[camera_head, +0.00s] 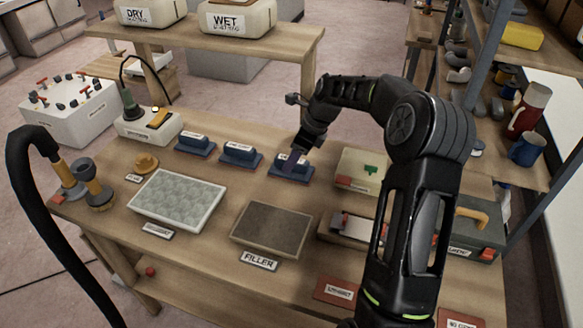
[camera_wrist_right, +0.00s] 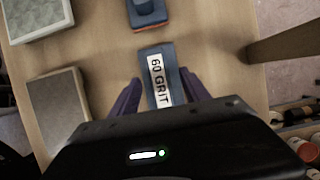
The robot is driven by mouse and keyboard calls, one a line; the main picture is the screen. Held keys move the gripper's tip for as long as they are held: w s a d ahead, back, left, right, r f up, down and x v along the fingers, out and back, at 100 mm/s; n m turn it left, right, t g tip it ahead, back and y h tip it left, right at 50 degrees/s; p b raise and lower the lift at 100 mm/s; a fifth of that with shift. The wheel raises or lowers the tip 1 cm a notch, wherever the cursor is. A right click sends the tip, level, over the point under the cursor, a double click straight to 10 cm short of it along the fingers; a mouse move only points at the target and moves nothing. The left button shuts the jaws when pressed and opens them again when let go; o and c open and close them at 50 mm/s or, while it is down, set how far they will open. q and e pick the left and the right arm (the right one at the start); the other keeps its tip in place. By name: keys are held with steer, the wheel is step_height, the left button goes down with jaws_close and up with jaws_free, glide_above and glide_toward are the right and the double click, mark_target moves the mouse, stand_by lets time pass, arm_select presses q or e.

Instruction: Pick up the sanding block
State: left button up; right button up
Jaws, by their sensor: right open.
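Three blue sanding blocks sit in a row on blue pads on the workbench: a left one (camera_head: 194,143), a middle one (camera_head: 240,153) and a right one (camera_head: 297,170). In the wrist view the block between my fingers (camera_wrist_right: 168,62) carries a white "60 GRIT" label, and part of another blue block (camera_wrist_right: 147,12) shows beyond it. My right gripper (camera_head: 289,159) is open over the right block; its purple fingers (camera_wrist_right: 160,78) stand on either side of it. I cannot tell whether they touch it. My left gripper is not in view.
A pale textured tray (camera_head: 150,222) and a brown filler panel (camera_head: 270,229) lie in front of the blocks. A green case (camera_head: 470,232) and flat boxes stand right. A black hose (camera_head: 30,200) curves at left.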

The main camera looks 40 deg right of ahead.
steer(key=shift+f, duration=0.2)
steer(key=shift+c, duration=0.3)
jaws_close()
stand_by(0.4)
